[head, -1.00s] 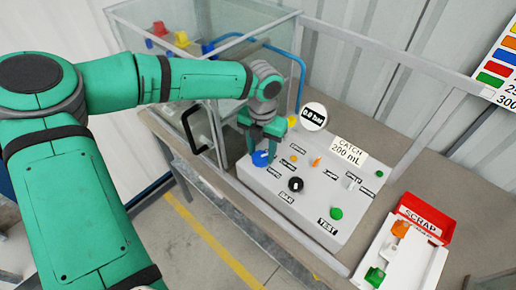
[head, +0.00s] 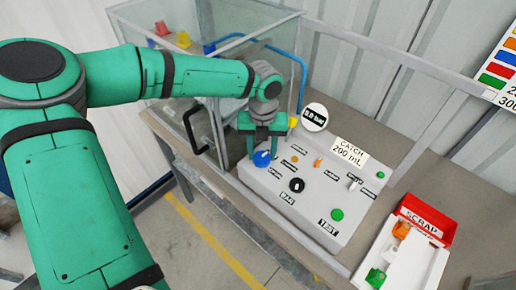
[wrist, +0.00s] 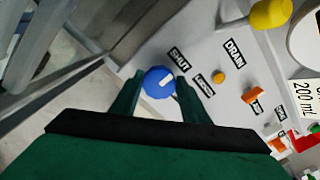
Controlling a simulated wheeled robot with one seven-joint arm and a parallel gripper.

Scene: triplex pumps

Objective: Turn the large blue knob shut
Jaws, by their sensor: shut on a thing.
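The large blue knob (head: 262,158) sits at the left end of the sloped grey-white control panel (head: 318,232). My gripper (head: 262,148) comes down on it from above. In the wrist view, the blue knob (wrist: 158,82) is between my two green fingers (wrist: 160,95), which close on its sides. A white mark shows on the knob's top. A label reading SHUT (wrist: 178,59) is on the panel beside the knob. The fingers' exact contact is partly hidden in the head view.
The panel also has a black knob (head: 296,185), a green button (head: 337,214), a small orange knob (head: 318,162) and a round gauge (head: 315,116). A glass-walled case (head: 215,60) stands behind left. A red scrap bin (head: 428,222) and white tray (head: 405,262) are at right.

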